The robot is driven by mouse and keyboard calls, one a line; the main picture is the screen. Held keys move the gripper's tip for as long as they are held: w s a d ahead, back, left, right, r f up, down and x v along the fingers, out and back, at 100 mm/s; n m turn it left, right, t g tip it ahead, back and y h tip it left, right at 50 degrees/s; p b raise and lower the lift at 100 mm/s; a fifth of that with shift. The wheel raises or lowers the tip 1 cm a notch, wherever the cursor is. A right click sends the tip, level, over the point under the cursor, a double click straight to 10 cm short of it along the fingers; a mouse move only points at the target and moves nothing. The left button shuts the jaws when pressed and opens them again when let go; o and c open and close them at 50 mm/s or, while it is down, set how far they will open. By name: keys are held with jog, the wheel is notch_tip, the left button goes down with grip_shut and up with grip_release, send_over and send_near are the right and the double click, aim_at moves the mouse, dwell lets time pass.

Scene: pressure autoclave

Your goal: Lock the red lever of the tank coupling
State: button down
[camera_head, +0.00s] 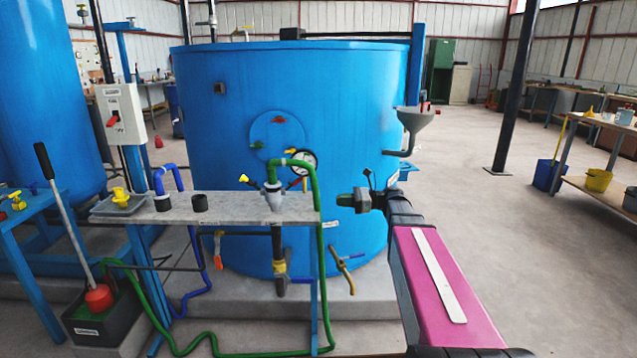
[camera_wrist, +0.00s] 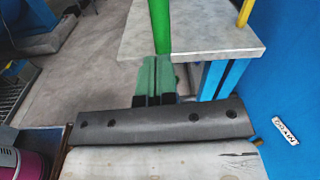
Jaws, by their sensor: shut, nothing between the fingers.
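The tank coupling (camera_head: 273,195) is a grey fitting standing upright on the grey bench in the head view, with a green hose (camera_head: 314,225) arching from it. A small red-orange lever (camera_head: 293,184) sticks out at its right and a yellow one (camera_head: 246,181) at its left; whether the red one is locked I cannot tell. My gripper (camera_head: 340,200) is to the right of the coupling, just beyond the bench's right end, shut and empty. In the wrist view its green fingers (camera_wrist: 157,66) are together, in line with the green hose (camera_wrist: 159,25). The lever is not visible there.
The bench (camera_head: 225,207) carries two black cups and a tray left of the coupling. A round gauge (camera_head: 303,161) stands just behind the coupling. The large blue tank (camera_head: 340,110) rises behind. The floor (camera_head: 480,240) at right is open.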

jog(key=r, duration=0.1)
jog(key=d+r+y, duration=0.1)
jog(key=w+r, duration=0.1)
jog(key=shift+d+r+m, duration=0.1)
jog(key=shift+d+m, duration=0.3)
jog(key=a, duration=0.9)
jog(key=shift+w+a+r, duration=0.1)
jog(key=shift+a+r, duration=0.25)
jog(key=shift+r, duration=0.05)
jog(key=shift+a+r, duration=1.4)
jog(key=shift+r, duration=0.15)
